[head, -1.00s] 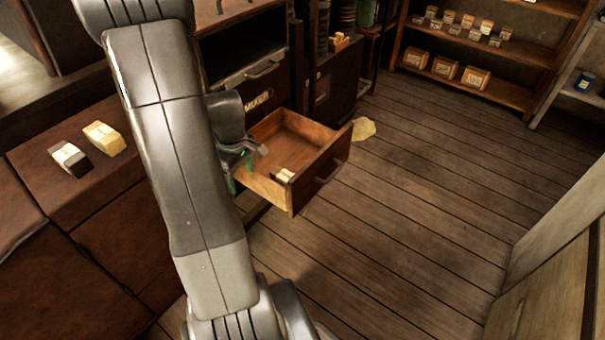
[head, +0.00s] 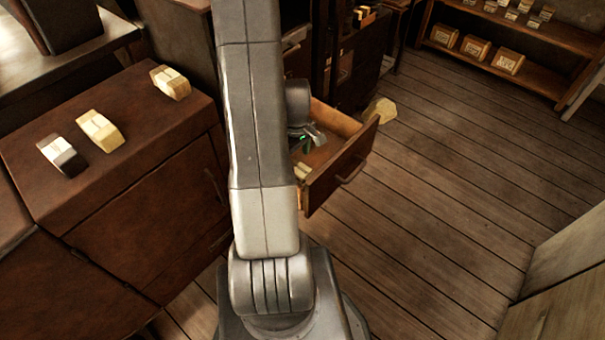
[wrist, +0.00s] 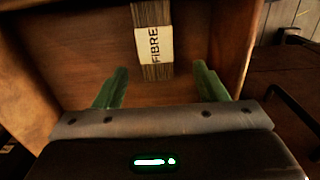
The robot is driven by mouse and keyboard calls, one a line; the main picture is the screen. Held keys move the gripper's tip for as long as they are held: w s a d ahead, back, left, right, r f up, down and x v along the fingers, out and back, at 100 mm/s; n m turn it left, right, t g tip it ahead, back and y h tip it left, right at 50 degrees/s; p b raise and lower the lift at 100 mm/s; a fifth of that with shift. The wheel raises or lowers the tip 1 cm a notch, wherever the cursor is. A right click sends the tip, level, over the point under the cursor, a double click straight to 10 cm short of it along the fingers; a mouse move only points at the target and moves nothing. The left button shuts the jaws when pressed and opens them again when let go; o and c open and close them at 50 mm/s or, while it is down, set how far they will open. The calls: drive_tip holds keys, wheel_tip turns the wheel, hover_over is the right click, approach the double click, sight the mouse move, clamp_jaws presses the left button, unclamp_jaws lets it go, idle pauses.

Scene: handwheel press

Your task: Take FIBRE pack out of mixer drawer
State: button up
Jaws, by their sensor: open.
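The FIBRE pack (wrist: 153,45) lies in the open mixer drawer, a bundle of brown strands with a pale label reading FIBRE. It also shows in the head view as a small pale piece (head: 301,170), partly hidden by my arm. The drawer (head: 348,172) is pulled out, and its wooden floor (wrist: 85,50) shows in the wrist view. My gripper (wrist: 156,88) is open and empty, with its green fingers apart, one to each side of the pack's line. In the head view my gripper (head: 310,142) is over the drawer.
Three packs (head: 100,130) stand on the brown cabinet (head: 150,115) at left. A yellowish lump (head: 379,110) lies on the floor behind the drawer. Shelves (head: 500,50) with boxes stand at the back right. The wooden floor at right is clear.

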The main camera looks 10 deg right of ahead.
sight(302, 172)
drive_tip(key=shift+w+d+f, duration=0.1)
drive_tip(key=shift+w+f, duration=0.05)
drive_tip(key=shift+f, duration=1.4)
drive_tip(key=shift+w+f, duration=0.15)
drive_tip(key=shift+f, duration=1.4)
drive_tip(key=c, duration=1.1)
